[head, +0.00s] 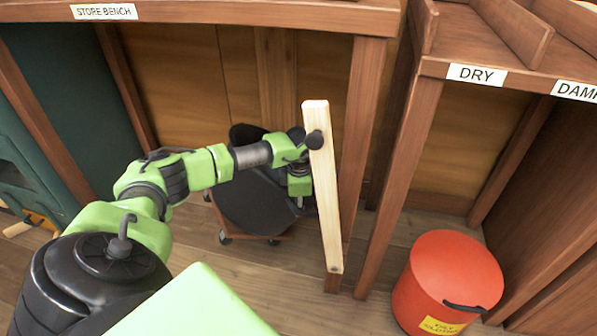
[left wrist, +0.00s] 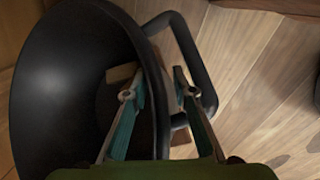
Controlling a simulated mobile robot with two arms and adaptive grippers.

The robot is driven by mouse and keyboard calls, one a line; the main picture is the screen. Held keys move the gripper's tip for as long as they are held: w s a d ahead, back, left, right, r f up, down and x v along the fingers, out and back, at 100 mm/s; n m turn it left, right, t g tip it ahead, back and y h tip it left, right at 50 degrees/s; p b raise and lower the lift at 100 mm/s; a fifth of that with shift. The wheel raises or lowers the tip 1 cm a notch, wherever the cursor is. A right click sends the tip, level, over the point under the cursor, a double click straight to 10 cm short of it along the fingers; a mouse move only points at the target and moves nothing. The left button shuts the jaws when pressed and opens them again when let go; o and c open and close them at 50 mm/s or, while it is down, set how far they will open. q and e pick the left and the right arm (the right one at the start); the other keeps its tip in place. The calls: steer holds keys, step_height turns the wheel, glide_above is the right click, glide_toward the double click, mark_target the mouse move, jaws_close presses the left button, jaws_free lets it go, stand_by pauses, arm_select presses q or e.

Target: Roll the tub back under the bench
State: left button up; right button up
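The black tub (head: 250,200) stands on a low wooden base with small castors (head: 225,237), at the front of the store bench (head: 230,12) opening. In the left wrist view, the tub (left wrist: 65,85) fills the left side, with a looped black handle (left wrist: 190,55) on its rim. My left gripper (head: 300,185) is at the tub's right side, partly hidden by a pale wooden bar. In the left wrist view, its fingers (left wrist: 162,85) are apart, one each side of the tub's rim wall; a gap shows beside the right finger. My right gripper is not in view.
The pale bar (head: 325,200) with a dark knob stands in front of the bench's right post (head: 362,110). A red bucket (head: 448,275) with a yellow label stands at the right, below the DRY and DAMP signs.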

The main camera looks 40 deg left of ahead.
arm_select(q)
steer(key=shift+s+f, duration=0.25)
steer(key=shift+f, duration=0.2)
steer(key=shift+r, duration=0.15)
step_height(320, 180, up, 12)
steer(key=s+d, duration=0.1)
steer(key=shift+s, duration=0.15)
steer(key=shift+f, duration=0.25)
steer(key=shift+c, duration=0.3)
